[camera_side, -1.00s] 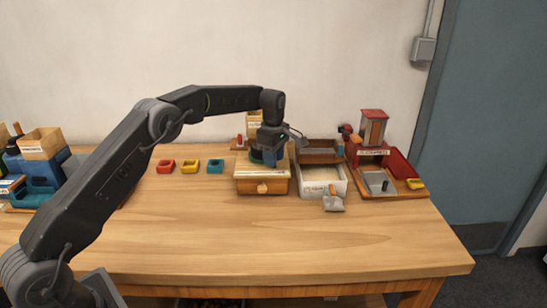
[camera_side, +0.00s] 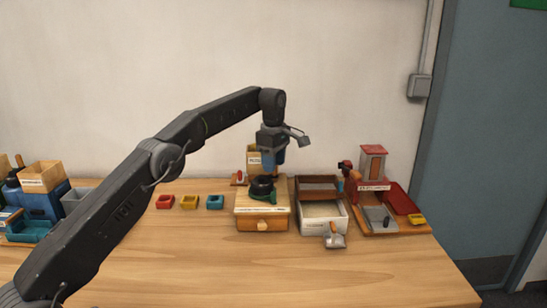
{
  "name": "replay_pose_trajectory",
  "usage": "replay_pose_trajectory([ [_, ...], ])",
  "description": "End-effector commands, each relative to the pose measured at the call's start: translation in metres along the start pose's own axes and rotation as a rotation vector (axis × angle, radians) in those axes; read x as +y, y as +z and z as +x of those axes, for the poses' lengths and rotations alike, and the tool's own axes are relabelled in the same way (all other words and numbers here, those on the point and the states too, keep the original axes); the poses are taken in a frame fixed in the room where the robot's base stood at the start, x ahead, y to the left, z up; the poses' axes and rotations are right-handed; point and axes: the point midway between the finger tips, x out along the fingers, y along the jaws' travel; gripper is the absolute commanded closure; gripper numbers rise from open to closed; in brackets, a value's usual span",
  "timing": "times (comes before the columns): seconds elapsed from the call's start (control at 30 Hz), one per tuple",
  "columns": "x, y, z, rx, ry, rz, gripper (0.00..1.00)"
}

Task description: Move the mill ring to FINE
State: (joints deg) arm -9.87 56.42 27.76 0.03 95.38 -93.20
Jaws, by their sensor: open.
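The mill is a wooden box (camera_side: 249,222) with a round drawer knob at the front, standing at the centre of the bench. On its top sits a dark ring (camera_side: 262,182) with a green part (camera_side: 264,195) at its lower edge. A pale label strip runs along the mill's top front edge; its words are too small to read, so I cannot tell the ring's setting. My gripper (camera_side: 272,163) points down just above the ring, apart from it, open and empty. It partly hides a wooden box behind.
A white bin (camera_side: 312,226) with a scoop (camera_side: 334,239) stands right of the mill. A red-roofed station (camera_side: 372,164) is further right. Red, yellow (camera_side: 189,202) and teal small trays lie left. The bench front (camera_side: 220,265) is clear.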

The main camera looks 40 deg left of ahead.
Motion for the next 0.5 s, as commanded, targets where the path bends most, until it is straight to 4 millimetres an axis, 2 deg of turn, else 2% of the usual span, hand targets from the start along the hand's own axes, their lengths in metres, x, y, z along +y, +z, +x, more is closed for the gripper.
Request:
replay_pose_trajectory([
  [0.23, 0.0, 0.0, -0.013, 0.0, -0.001, 0.0, 0.58],
  [0.5, -0.001, 0.0, -0.015, 0.0, -0.001, 0.0, 0.58],
])
